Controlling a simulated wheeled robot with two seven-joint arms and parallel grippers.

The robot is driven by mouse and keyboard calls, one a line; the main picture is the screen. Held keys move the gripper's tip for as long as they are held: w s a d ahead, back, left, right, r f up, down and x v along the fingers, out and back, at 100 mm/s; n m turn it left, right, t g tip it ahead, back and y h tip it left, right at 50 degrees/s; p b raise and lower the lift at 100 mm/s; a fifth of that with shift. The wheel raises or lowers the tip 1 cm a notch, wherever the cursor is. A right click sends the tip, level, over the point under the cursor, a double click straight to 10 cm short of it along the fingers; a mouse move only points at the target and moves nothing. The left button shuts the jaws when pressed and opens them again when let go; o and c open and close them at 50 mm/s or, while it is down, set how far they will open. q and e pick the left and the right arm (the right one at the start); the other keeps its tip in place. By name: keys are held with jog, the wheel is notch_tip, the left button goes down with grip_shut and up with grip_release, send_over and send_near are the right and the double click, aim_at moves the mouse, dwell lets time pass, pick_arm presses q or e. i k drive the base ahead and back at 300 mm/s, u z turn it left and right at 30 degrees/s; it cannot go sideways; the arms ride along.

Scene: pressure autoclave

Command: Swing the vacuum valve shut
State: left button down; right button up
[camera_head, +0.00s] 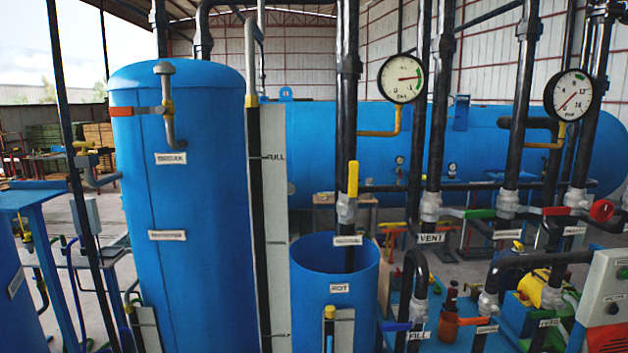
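Several valves are in view, and I cannot read most of their small labels, so I cannot be certain which is the vacuum valve. One candidate has an upright yellow lever (352,180), in line with its vertical black pipe, above a grey valve body (347,210). A small white label (348,240) hangs just below it, its lettering too blurred to read surely. This pipe runs down into an open-topped blue tank (334,300). Neither of my grippers is in view.
A tall blue tank (185,215) marked BREAK stands left, with a red lever (135,111). A large horizontal blue vessel (300,140) lies behind. A left gauge (402,78) and right gauge (572,95) sit among black pipes. A grey control box (606,290) stands at right.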

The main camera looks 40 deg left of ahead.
aim_at(353, 166)
jog(key=u, duration=1.55)
jog(key=i, duration=0.1)
jog(key=z, duration=0.05)
